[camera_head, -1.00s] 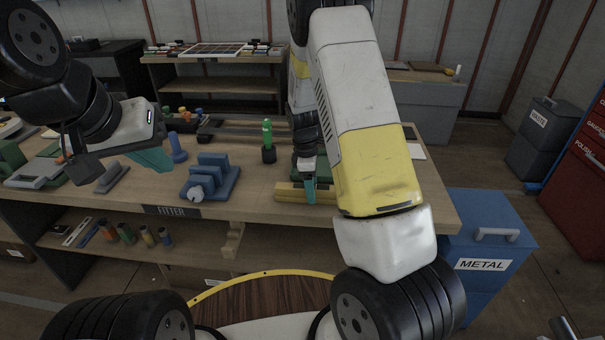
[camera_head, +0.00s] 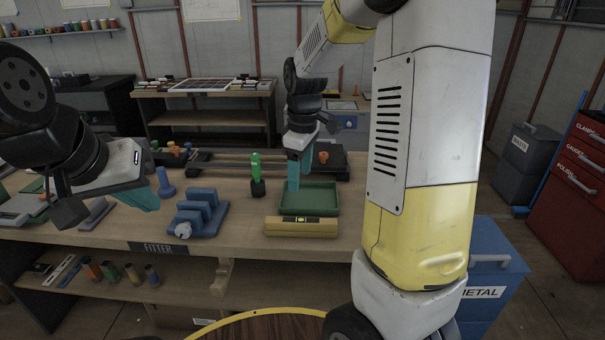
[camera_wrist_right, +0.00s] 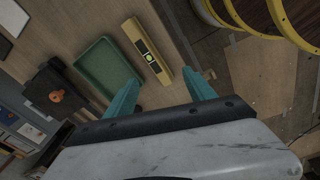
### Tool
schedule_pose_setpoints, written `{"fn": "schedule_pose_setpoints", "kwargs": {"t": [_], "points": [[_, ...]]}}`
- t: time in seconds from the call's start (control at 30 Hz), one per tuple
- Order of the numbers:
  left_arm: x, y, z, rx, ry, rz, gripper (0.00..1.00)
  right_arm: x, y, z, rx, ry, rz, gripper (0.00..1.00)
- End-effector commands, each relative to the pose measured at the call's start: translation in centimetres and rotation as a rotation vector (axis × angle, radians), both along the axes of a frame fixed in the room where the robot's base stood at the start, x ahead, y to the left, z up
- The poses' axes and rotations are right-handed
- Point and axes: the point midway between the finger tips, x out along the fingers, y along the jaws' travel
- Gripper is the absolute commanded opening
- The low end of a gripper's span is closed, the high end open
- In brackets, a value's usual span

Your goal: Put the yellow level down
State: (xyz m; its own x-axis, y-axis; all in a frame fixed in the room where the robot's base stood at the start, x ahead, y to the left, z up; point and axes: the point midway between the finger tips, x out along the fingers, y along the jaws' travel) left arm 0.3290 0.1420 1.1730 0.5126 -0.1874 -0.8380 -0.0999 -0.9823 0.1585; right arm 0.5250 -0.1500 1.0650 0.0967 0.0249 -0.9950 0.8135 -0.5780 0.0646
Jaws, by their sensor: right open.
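The yellow level (camera_head: 301,227) lies flat on the wooden workbench, along its front edge and just in front of the green tray (camera_head: 309,212). In the right wrist view the level (camera_wrist_right: 137,41) lies beside the green tray (camera_wrist_right: 88,81) and apart from the fingers. My right gripper (camera_head: 300,172) is open and empty, above the back of the tray; its teal fingers also show in the right wrist view (camera_wrist_right: 162,95). My left gripper (camera_head: 146,198) hangs over the left part of the bench; whether its fingers are apart is unclear.
A blue peg-like piece (camera_head: 165,183) stands farther left. A dark rail fixture (camera_head: 220,160) lies behind. A blue METAL bin (camera_head: 490,262) stands at the bench's right end.

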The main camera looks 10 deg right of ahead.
Motion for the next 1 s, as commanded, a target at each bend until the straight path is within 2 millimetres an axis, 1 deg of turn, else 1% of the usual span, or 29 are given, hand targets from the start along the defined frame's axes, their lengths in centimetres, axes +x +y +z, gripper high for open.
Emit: {"fn": "schedule_pose_setpoints", "kwargs": {"t": [0.03,0.1,0.17,0.2,0.33,0.4,0.5,0.6,0.7,1.0], "points": [[0.0,0.0,0.0,0.000,0.000,0.000,0.00,-1.8,-0.1,2.2,0.042,-0.041,-0.079,0.63],[0.0,0.0,0.0,0.000,0.000,0.000,0.00,-4.1,-0.1,4.4,0.097,-0.084,-0.190,0.63],[0.0,0.0,0.0,0.000,0.000,0.000,0.00,-6.2,0.0,6.1,0.143,-0.119,-0.281,0.63],[0.0,0.0,0.0,0.000,0.000,0.000,0.00,-7.5,0.0,7.0,0.175,-0.141,-0.341,0.63],[0.0,0.0,0.0,0.000,0.000,0.000,0.00,-12.2,0.2,9.4,0.274,-0.210,-0.529,0.63],[0.0,0.0,0.0,0.000,0.000,0.000,0.00,-14.4,0.3,10.1,0.321,-0.242,-0.621,0.63],[0.0,0.0,0.0,0.000,0.000,0.000,0.00,-16.9,0.5,10.6,0.379,-0.278,-0.729,0.63],[0.0,0.0,0.0,0.000,0.000,0.000,0.00,-18.6,0.7,10.8,0.419,-0.302,-0.803,0.63],[0.0,0.0,0.0,0.000,0.000,0.000,0.00,-19.4,0.7,10.8,0.439,-0.313,-0.843,0.63],[0.0,0.0,0.0,0.000,0.000,0.000,0.00,-19.6,0.8,10.7,0.446,-0.315,-0.856,0.63]]}}
